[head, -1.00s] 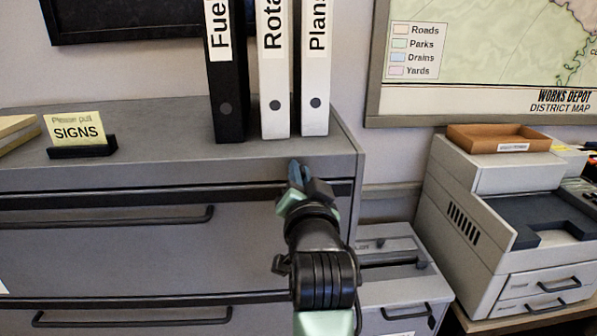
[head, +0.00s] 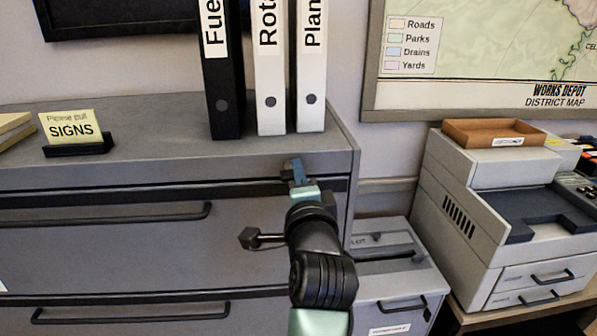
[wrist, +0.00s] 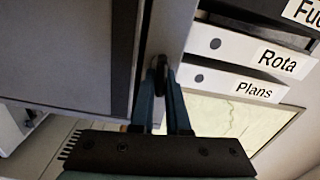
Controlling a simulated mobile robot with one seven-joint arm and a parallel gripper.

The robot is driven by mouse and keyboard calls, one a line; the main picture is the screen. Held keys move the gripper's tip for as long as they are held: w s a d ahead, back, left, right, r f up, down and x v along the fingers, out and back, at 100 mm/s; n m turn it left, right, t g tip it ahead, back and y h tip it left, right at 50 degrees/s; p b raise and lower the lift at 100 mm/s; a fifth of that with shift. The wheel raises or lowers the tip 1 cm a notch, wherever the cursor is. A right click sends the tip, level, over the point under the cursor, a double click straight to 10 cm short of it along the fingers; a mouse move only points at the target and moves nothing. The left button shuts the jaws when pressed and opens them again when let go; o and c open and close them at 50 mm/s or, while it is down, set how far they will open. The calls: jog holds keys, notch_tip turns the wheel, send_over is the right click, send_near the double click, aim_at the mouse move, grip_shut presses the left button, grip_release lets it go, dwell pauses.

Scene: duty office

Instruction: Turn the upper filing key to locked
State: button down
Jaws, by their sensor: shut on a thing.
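The grey filing cabinet (head: 120,245) fills the left and middle of the head view. My gripper (head: 293,172) is at the top right of its front, on the strip above the upper drawer. In the wrist view my gripper (wrist: 160,88) is shut on a small dark rounded piece, the upper filing key (wrist: 160,68), at the cabinet's face. The fingers hide most of the key in the head view, and I cannot read its lock position.
Black and white binders (head: 271,70) stand on the cabinet above my gripper. A sign holder (head: 78,148) is further left. A lower grey unit (head: 398,285) and a printer (head: 490,220) stand to the right. Drawer handles (head: 110,221) stick out from the front.

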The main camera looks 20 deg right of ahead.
jog(key=shift+m, duration=0.5)
jog(key=shift+f, duration=0.1)
jog(key=c, duration=0.9)
grip_release()
jog(key=b+v, duration=0.3)
jog(key=v, duration=1)
jog(key=shift+b, duration=0.3)
